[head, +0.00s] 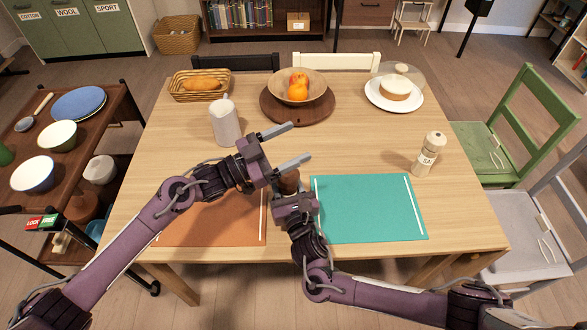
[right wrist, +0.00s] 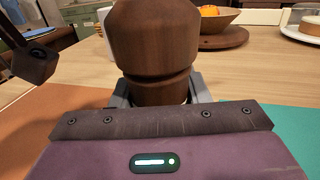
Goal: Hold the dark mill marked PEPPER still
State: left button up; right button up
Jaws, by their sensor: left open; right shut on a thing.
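The dark brown wooden mill (right wrist: 157,45) stands upright in front of the right wrist camera, and my right gripper (right wrist: 160,98) is shut around its lower part. In the head view only a small piece of the dark mill (head: 288,181) shows, between my two grippers; the rest is hidden. No PEPPER marking can be read. My left gripper (head: 300,143) is open and empty, its fingers spread above the table just behind the mill. A pale mill (head: 428,154) with partly readable lettering stands apart at the table's right side.
The wooden table (head: 360,146) holds a brown mat (head: 225,226), a teal mat (head: 372,210), a white cylinder (head: 225,122), a bread basket (head: 181,94), a fruit bowl (head: 316,84) on a round board and a domed cake plate (head: 380,103). The middle right is clear.

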aim_at(288, 177)
pick_arm(q)
jog(key=s+a+f+n+t+y, duration=0.4)
jog(key=s+a+f+n+y, duration=0.1)
jog(key=s+a+f, duration=0.35)
jog(key=x, duration=1.2)
jog(key=shift+w+d+f, duration=0.15)
jog(key=shift+w+f, duration=0.1)
jog(key=shift+w, duration=0.15)
jog(key=c, duration=1)
